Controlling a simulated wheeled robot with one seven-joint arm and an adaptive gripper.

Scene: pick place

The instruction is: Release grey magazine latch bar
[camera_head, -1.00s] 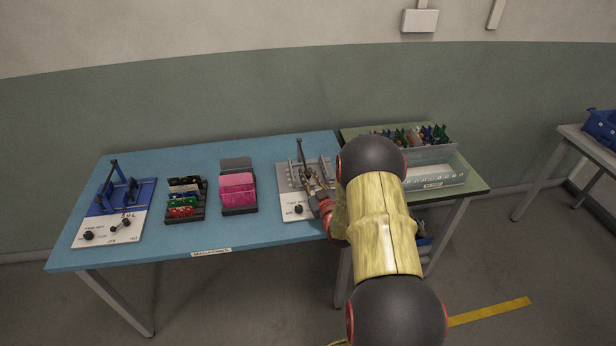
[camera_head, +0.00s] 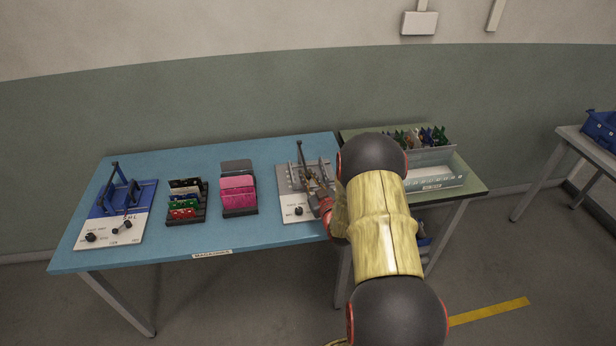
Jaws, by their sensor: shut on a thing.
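The grey magazine (camera_head: 287,181) is a fixture with a white front plate and a black knob (camera_head: 299,211), at the right end of the blue table. A dark upright bar (camera_head: 301,154) stands on it; I take this as its latch bar. My gripper (camera_head: 317,189) is at the right side of this fixture, low over it. Its fingers are small and partly hidden by my arm. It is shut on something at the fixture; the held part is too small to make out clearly.
A blue fixture (camera_head: 106,232) with black knobs stands at the table's left end. A black rack (camera_head: 188,214) of coloured cards and a holder with pink cards (camera_head: 238,190) stand between. The blue table (camera_head: 180,246) is clear in front.

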